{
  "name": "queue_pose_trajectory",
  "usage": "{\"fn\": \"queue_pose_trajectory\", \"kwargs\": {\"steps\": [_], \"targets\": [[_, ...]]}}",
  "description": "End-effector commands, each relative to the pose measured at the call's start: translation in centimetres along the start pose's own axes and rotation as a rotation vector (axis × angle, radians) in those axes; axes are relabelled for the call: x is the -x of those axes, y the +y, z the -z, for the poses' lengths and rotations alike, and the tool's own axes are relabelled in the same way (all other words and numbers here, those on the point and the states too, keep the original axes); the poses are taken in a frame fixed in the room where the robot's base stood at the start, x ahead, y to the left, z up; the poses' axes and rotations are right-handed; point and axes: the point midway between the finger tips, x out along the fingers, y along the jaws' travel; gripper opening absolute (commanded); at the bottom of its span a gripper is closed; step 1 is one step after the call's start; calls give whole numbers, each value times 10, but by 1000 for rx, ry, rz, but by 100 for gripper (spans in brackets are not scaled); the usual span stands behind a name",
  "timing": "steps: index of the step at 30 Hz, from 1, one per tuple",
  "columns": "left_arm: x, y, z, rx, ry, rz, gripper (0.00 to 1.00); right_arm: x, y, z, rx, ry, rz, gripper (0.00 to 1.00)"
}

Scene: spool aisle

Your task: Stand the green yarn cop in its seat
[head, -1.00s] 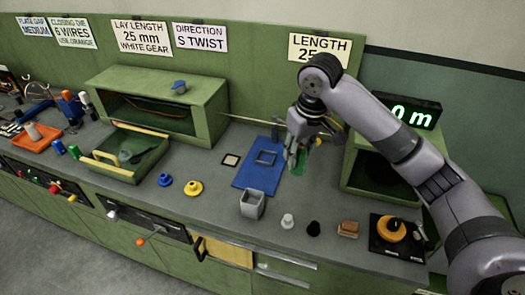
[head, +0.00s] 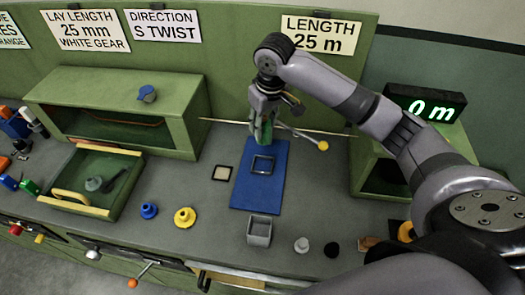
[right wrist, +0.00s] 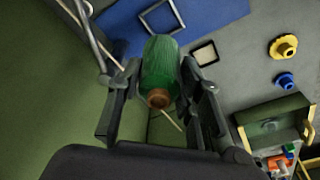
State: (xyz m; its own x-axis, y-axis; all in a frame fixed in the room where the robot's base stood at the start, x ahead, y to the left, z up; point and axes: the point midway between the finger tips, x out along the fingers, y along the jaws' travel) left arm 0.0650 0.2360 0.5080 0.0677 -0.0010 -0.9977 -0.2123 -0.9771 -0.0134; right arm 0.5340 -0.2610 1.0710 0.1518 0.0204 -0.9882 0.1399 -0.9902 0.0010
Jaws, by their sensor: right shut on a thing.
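The green yarn cop (head: 262,131) is held in my right gripper (head: 265,112), above the far end of the blue mat (head: 244,196). In the right wrist view the cop (right wrist: 161,66) sits between the two fingers (right wrist: 158,95), its brown end toward the camera. A dark square frame (head: 263,165) lies on the mat, apart from the cop. A smaller dark-edged pale square (head: 222,173) lies on the bench left of the mat. I cannot tell which one is the seat. My left gripper is out of view.
A blue spool (head: 149,210) and a yellow spool (head: 185,217) stand left of the mat. A grey open box (head: 260,231) stands in front of it. A thin rod with a yellow ball end (head: 323,145) reaches out beside the gripper. A green tray (head: 92,183) is further left.

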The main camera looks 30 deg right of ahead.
Motion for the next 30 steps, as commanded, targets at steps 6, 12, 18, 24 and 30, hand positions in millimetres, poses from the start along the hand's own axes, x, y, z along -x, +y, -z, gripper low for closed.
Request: {"fn": "queue_pose_trajectory", "kwargs": {"steps": [6,12,18,24,30], "targets": [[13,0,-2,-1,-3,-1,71,-55,0,-9,-1,-5,0,0],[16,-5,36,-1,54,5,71,-82,0,-12,-2,0,0,0],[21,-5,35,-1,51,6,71,-105,0,-16,-1,-2,0,0],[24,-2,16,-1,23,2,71,-126,0,-19,-1,2,0,0],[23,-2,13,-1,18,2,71,-128,0,-19,0,2,0,0]]}}
